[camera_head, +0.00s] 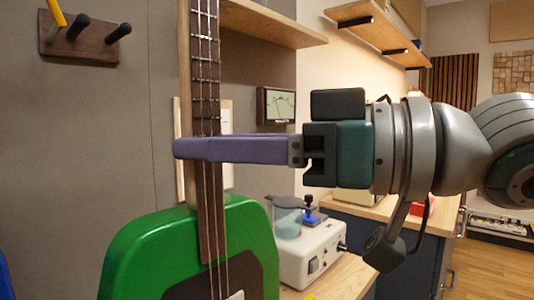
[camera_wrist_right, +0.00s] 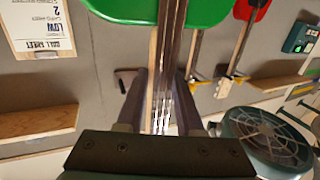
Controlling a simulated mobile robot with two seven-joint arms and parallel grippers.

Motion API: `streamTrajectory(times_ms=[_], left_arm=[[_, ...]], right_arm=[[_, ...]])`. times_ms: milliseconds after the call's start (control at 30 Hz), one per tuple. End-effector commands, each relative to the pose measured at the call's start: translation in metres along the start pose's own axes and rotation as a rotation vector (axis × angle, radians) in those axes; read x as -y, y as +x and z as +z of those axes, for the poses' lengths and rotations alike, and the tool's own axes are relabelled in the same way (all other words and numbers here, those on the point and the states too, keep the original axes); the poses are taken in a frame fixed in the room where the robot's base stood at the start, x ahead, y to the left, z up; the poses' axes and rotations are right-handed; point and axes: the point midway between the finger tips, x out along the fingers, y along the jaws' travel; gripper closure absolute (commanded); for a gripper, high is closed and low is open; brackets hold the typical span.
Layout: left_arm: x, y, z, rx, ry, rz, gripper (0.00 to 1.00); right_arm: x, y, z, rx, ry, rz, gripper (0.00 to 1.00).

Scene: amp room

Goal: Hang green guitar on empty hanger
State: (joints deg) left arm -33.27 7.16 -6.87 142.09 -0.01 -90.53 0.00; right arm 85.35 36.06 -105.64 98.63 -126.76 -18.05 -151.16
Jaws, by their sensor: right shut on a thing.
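The green guitar (camera_head: 190,245) is upright in the head view, its neck rising past the top edge. My right gripper (camera_head: 185,148) comes in from the right and is shut around the neck, above the body. The right wrist view shows the neck between the two fingers and the green body (camera_wrist_right: 115,8) at the top edge. A dark wooden wall hanger (camera_head: 82,48) with black pegs is at the upper left, apart from the guitar. A yellow piece (camera_head: 57,12) shows at its left end. A small dark hanger (camera_wrist_right: 125,76) shows in the right wrist view with no guitar visible on it. The guitar's headstock is out of view.
A wooden shelf (camera_head: 270,22) is on the wall behind the neck. A white device (camera_head: 310,250) stands on the bench behind the guitar. A red guitar (camera_wrist_right: 250,9) shows in the right wrist view. A blue edge (camera_head: 4,278) is at the far left.

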Motion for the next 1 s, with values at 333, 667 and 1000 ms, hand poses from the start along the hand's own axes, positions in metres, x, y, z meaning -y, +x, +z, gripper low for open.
streamTrajectory(times_ms=[333, 667, 1000], left_arm=[[-0.002, 0.002, 0.0, -0.001, -0.005, 0.004, 0.35], [-0.003, 0.003, 0.0, -0.002, -0.009, 0.007, 0.35], [-0.002, 0.003, 0.0, -0.002, -0.007, 0.006, 0.35]], right_arm=[[0.003, 0.01, -0.006, -0.031, -0.012, -0.033, 1.0], [-0.002, 0.025, -0.007, -0.032, -0.011, -0.033, 1.0], [-0.004, 0.029, -0.007, -0.032, -0.01, -0.031, 1.0]])
